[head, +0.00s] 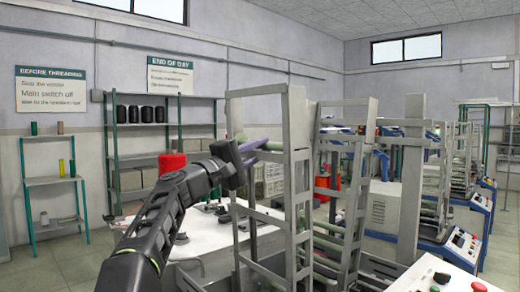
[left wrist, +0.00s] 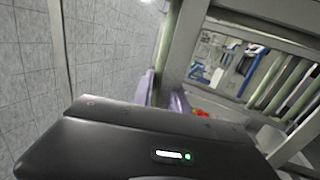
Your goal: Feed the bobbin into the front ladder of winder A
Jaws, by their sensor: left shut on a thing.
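My left gripper (head: 256,152), with lilac fingers, is at the upper part of the near grey ladder frame (head: 297,190). It is shut on a pale green bobbin (head: 272,157), which lies roughly level and reaches in between the frame's uprights. Whether the bobbin rests on the ladder cannot be told. In the left wrist view the lilac fingers (left wrist: 162,95) show beyond the dark gripper body, with the pale green bobbin (left wrist: 168,48) between them; its far end is hidden. My right gripper is not in view.
Another grey ladder frame (head: 355,190) stands just right, with pale green rods between the frames. A control panel (head: 440,278) is at lower right. More winders stand further right.

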